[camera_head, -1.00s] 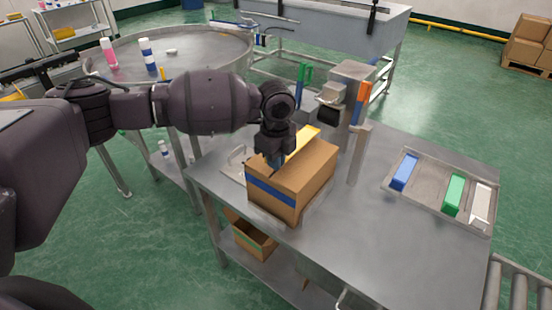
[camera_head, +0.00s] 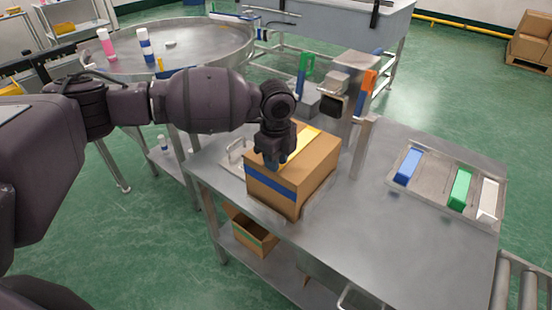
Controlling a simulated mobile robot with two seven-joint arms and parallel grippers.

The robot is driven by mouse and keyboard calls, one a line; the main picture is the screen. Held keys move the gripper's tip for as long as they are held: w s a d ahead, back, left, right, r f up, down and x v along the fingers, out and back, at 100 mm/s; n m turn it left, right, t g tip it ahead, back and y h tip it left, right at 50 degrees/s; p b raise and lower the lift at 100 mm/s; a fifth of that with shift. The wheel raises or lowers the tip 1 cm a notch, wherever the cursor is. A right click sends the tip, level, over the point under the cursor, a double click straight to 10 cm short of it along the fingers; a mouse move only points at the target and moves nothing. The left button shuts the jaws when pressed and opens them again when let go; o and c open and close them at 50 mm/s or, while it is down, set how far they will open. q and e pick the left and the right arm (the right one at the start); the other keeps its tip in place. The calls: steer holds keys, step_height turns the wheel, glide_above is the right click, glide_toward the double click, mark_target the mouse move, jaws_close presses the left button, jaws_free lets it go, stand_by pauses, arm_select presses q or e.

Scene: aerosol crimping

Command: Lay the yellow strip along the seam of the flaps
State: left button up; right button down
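The closed cardboard box (camera_head: 318,172) stands on the metal table, with a blue band (camera_head: 270,188) around its side. The yellow strip (camera_head: 305,143) lies at the top of the box, running from beside my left gripper toward the far edge. Its near end is hidden by the gripper. My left gripper (camera_head: 276,164) points down at the near part of the box top, its fingertips at or close to the surface. I cannot tell whether its fingers are shut on the strip. The flap seam is largely covered by the strip and gripper. My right gripper is not in view.
A tray (camera_head: 432,190) with blue, green and white blocks lies on the right of the table (camera_head: 365,240). A metal device (camera_head: 345,85) with a post stands behind the box. A round table (camera_head: 195,45) with bottles is at the back left. The table's front right is clear.

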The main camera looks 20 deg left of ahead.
arm_select(q)
steer(key=shift+o, duration=0.7)
step_height(320, 180, up, 11)
steer(key=p, duration=0.1)
steer(key=shift+f, duration=0.15)
